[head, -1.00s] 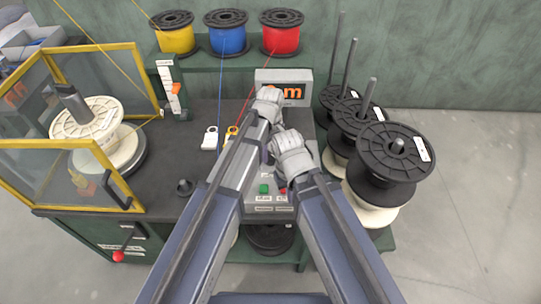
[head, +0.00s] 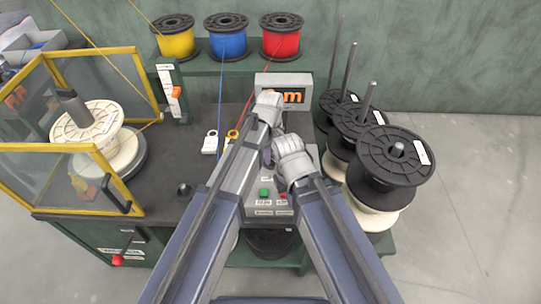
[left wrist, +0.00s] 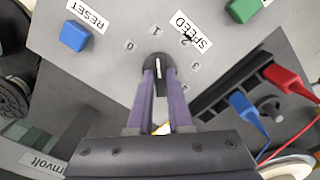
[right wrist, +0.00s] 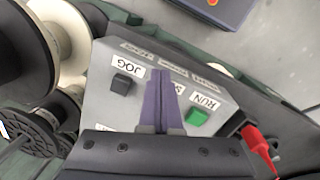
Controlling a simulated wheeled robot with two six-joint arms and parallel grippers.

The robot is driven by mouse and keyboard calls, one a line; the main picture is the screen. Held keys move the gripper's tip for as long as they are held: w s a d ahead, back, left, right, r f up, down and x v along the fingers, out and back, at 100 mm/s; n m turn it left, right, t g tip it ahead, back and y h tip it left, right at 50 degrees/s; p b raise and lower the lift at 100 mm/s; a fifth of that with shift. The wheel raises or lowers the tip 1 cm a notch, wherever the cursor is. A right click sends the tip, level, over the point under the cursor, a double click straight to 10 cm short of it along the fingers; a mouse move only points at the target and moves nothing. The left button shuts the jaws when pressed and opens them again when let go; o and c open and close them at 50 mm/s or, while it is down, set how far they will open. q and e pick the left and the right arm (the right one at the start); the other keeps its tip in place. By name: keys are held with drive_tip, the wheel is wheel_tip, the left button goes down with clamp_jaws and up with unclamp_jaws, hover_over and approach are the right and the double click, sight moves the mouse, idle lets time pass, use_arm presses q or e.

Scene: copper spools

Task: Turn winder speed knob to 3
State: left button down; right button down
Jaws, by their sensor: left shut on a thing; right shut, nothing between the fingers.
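The black speed knob (left wrist: 157,62) with a white pointer line sits on the grey control panel (left wrist: 100,62), below the SPEED label (left wrist: 190,30). Numbers 0 to 4 ring it. My left gripper (left wrist: 159,72) is shut on the knob, one purple finger on each side. The pointer line runs roughly along the fingers, near the direction of 1, but its exact setting is hard to read. My right gripper (right wrist: 160,78) is shut and empty over the panel, between the black JOG button (right wrist: 121,84) and green RUN button (right wrist: 197,117). In the head view, my arms hide the knob.
A blue RESET button (left wrist: 74,36) and red and blue plugs (left wrist: 285,77) are near the knob. A display (head: 290,95) stands behind my grippers. Black spools (head: 388,160) stand at the right, and a yellow-framed guard (head: 75,148) at the left.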

use_arm(q)
drive_tip(key=shift+m, duration=0.3)
drive_tip(key=m, duration=0.3)
drive_tip(key=shift+m, duration=0.4)
drive_tip(key=m, duration=0.4)
drive_tip(key=shift+m, duration=0.3)
drive_tip(key=m, duration=0.4)
drive_tip(key=shift+m, duration=2.3)
drive_tip(key=c, duration=0.8)
unclamp_jaws()
drive_tip(key=shift+c, duration=0.2)
